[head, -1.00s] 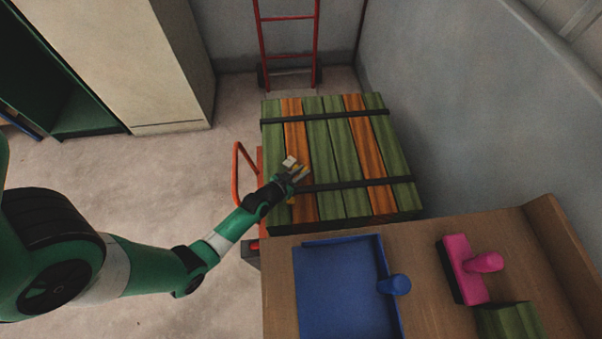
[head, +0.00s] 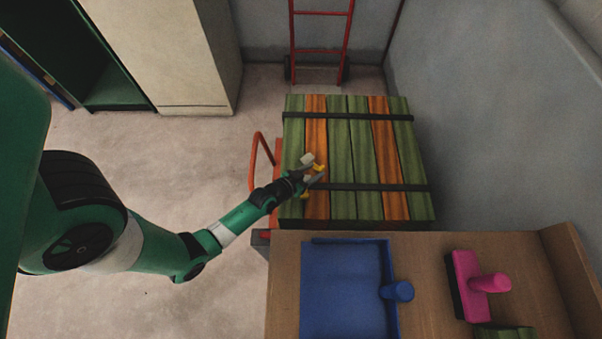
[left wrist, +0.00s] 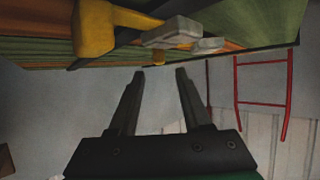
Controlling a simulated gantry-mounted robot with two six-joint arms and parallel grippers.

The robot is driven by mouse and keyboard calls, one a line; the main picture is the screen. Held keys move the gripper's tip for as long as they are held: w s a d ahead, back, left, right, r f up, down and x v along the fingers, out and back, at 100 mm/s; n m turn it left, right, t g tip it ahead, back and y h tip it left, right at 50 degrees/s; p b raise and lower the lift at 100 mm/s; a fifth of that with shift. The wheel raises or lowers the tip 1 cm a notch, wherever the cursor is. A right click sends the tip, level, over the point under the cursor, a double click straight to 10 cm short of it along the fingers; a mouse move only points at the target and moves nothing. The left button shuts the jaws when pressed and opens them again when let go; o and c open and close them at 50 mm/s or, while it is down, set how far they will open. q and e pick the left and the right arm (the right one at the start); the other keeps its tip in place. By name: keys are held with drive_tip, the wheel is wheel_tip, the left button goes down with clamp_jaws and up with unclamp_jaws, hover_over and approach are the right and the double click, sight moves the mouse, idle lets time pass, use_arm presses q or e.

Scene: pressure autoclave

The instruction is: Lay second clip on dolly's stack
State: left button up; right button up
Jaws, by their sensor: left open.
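The dolly's stack (head: 352,150) is a pile of green and orange boards under two dark straps. Yellow-and-grey clip parts (head: 319,168) lie on its left part, near the front strap. My left gripper (head: 314,178) is beside them and partly covers them. In the left wrist view a large yellow part (left wrist: 94,28) and two grey ends (left wrist: 172,33) show at the stack's surface. The fingers of my left gripper (left wrist: 160,73) are apart, with nothing between them, and their tips are just short of these parts. I cannot tell how many clips there are. My right gripper is not in view.
A wooden table (head: 425,250) with a blue tray (head: 342,290) and a pink-handled tool (head: 470,285) stands in front of the stack. A red hand truck (head: 320,50) is behind. A grey wall closes the right side. Floor at left is clear.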

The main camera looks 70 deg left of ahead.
use_arm(q)
drive_tip(key=p+v, duration=0.1)
drive_tip(key=v, duration=0.8)
drive_tip(key=shift+s, duration=0.2)
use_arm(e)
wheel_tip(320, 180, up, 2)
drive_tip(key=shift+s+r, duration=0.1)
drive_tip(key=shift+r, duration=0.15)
